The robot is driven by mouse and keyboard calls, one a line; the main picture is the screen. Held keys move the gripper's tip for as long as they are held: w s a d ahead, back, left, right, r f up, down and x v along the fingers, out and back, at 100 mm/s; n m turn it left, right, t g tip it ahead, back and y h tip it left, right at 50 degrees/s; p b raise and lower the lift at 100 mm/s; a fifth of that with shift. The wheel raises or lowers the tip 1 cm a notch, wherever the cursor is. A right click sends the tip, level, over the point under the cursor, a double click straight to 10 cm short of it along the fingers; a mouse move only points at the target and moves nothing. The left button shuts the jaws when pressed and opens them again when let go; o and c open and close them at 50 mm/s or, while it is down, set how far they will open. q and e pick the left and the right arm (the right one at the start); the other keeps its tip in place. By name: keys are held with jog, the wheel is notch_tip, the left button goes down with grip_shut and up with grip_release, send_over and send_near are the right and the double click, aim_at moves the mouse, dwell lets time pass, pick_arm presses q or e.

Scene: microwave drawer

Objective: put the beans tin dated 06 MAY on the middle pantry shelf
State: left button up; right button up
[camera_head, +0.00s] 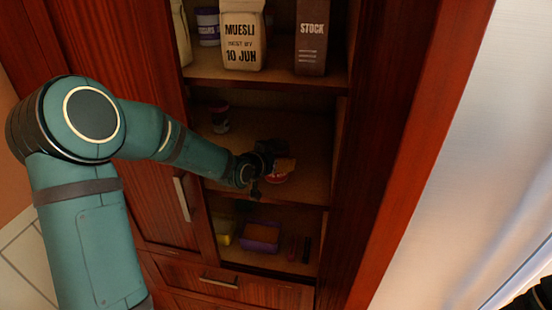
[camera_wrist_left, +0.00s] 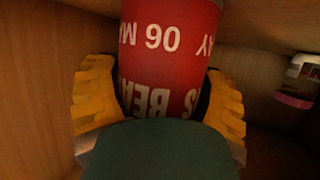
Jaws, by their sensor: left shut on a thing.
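The red beans tin (camera_wrist_left: 165,60) fills the middle of the left wrist view. Its lettering is upside down there and reads "06 MAY" and "BEANS" in part. My left gripper (camera_wrist_left: 158,100) has its yellow fingers on either side of the tin and is shut on it. In the head view my left gripper (camera_head: 268,163) reaches into the middle pantry shelf (camera_head: 310,150), near its front edge. The tin (camera_head: 277,177) shows only in part there, low behind the gripper. I cannot tell whether its base touches the shelf. My right gripper is not clearly in view.
A small dark jar (camera_head: 219,118) stands at the left of the middle shelf. The upper shelf holds a muesli bag (camera_head: 242,38) and a stock box (camera_head: 311,38). A purple bin (camera_head: 261,236) is on the lower shelf. The right part of the middle shelf is clear.

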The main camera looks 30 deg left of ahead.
pick_arm(q)
jog(key=shift+f, duration=0.1)
jog(key=o, duration=1.2)
jog(key=v, duration=1.2)
